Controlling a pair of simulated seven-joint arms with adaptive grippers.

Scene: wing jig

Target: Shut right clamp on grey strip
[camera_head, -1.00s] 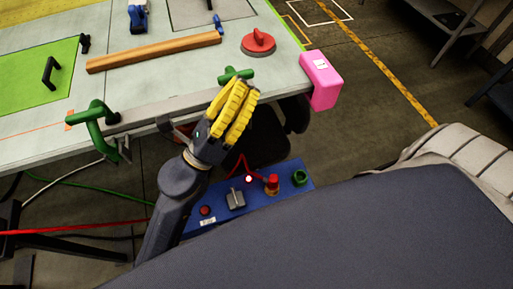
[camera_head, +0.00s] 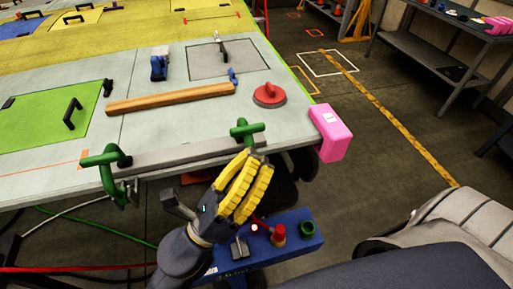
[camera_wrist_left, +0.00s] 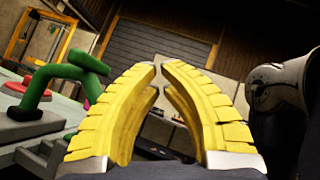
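The grey strip (camera_head: 185,154) lies along the front edge of the pale table. The right clamp (camera_head: 246,131), green, stands at the strip's right end. It also shows large at the left of the left wrist view (camera_wrist_left: 48,80); whether its jaw presses on the strip cannot be told. A second green clamp (camera_head: 104,162) is at the strip's left end. My left gripper (camera_head: 259,161), with yellow ridged fingers, is just in front of and below the right clamp, seemingly apart from it. Its fingertips (camera_wrist_left: 160,66) nearly meet, with nothing between them. My right gripper is in neither view.
A pink block (camera_head: 328,133) sits on the table's right corner. A red round handle (camera_head: 269,94) and a wooden bar (camera_head: 170,98) lie behind the clamp. A blue control box (camera_head: 290,240) with buttons is below the table edge, near my left arm. Open floor lies right.

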